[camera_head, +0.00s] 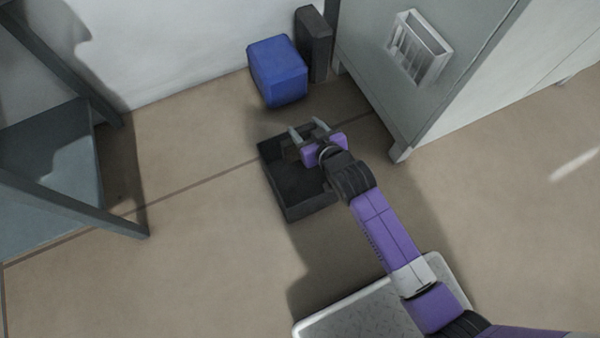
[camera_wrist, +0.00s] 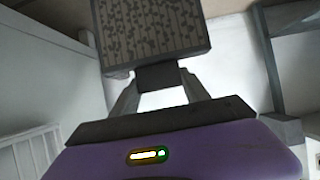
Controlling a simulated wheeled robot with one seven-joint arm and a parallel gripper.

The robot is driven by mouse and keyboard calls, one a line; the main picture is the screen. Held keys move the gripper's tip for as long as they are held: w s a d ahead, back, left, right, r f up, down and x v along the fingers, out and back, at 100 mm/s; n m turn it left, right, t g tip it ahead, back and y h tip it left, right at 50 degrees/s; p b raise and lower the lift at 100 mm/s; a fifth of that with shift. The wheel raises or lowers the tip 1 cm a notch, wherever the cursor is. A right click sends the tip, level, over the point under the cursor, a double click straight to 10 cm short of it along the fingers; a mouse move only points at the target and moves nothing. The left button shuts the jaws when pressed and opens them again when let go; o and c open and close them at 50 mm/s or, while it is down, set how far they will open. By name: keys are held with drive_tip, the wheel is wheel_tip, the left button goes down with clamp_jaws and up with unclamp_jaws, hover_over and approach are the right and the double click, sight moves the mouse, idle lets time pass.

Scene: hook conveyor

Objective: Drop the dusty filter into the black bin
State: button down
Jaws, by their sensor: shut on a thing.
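My gripper (camera_head: 307,128) is shut on the dusty filter. In the wrist view the filter (camera_wrist: 152,32) is a dark grey block with a speckled, patterned face, and the fingers pinch a small dark tab (camera_wrist: 160,78) at its near edge. The black bin (camera_head: 308,210) is a low, open dark box on the floor. In the head view my gripper is over the bin's far right part, and my wrist hides some of its right side. I cannot make the filter out clearly there, nor tell its height above the bin.
A blue box (camera_head: 278,72) and a tall dark box (camera_head: 315,45) stand against the wall behind the bin. A grey cabinet (camera_head: 375,85) with a vent is at the right. A metal-framed table (camera_head: 60,190) is at the left, with clear floor between it and the bin.

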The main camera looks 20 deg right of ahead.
drive_tip(key=shift+f+b, duration=2.7)
drive_tip(key=shift+f, duration=0.15)
drive_tip(key=shift+c, duration=2.3)
unclamp_jaws()
drive_tip(key=shift+s, duration=0.1)
drive_tip(key=p+v, duration=0.3)
drive_tip(key=v, duration=0.4)
drive_tip(key=shift+s+r+p, duration=0.2)
drive_tip(key=shift+s+p, duration=0.1)
drive_tip(key=shift+p, duration=0.05)
